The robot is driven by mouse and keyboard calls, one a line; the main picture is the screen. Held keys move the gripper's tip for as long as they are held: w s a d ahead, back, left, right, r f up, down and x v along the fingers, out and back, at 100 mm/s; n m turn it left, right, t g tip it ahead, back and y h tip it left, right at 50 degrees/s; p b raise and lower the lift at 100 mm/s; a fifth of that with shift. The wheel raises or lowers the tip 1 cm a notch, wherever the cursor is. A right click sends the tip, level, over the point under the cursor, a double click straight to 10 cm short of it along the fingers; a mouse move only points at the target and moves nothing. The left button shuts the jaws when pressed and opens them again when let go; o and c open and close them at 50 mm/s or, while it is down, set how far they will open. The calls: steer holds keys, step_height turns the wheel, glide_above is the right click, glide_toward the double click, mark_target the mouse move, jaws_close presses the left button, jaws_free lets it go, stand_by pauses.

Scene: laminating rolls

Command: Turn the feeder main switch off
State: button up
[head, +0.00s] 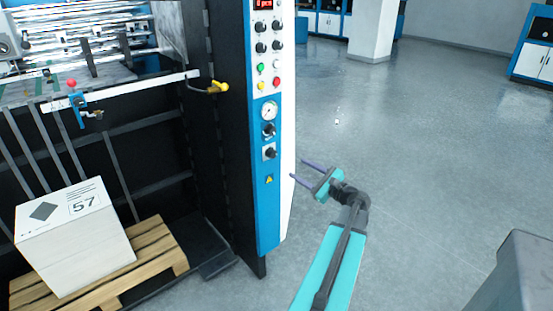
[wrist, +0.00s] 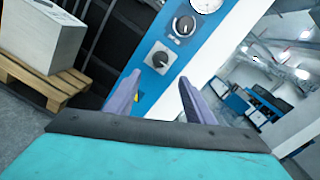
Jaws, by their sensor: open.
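The machine's blue control panel (head: 268,205) carries two black rotary switches under a round gauge. The lower switch (head: 269,152) sits on a light square plate, and it also shows in the wrist view (wrist: 160,59). The upper switch (head: 268,130) is just above it, and it shows in the wrist view (wrist: 185,25) too. I cannot read which one is the feeder main switch or how either is set. My gripper (head: 298,169) is open and empty, a little right of the panel. In the wrist view its fingers (wrist: 159,77) point towards the lower switch, apart from it.
The gauge (head: 269,110), push buttons and small knobs fill the upper panel. A yellow-handled lever (head: 218,87) sticks out at left. A white box marked 57 (head: 75,235) stands on a wooden pallet (head: 160,245). The floor at right is clear; a grey block (head: 515,270) stands lower right.

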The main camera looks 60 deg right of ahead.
mark_target(274, 155)
stand_by(0.4)
steer(key=p+x, duration=0.2)
steer(key=x, duration=1.1)
steer(key=shift+w+d, duration=0.2)
steer(key=shift+w, duration=0.15)
steer(key=c, duration=1.1)
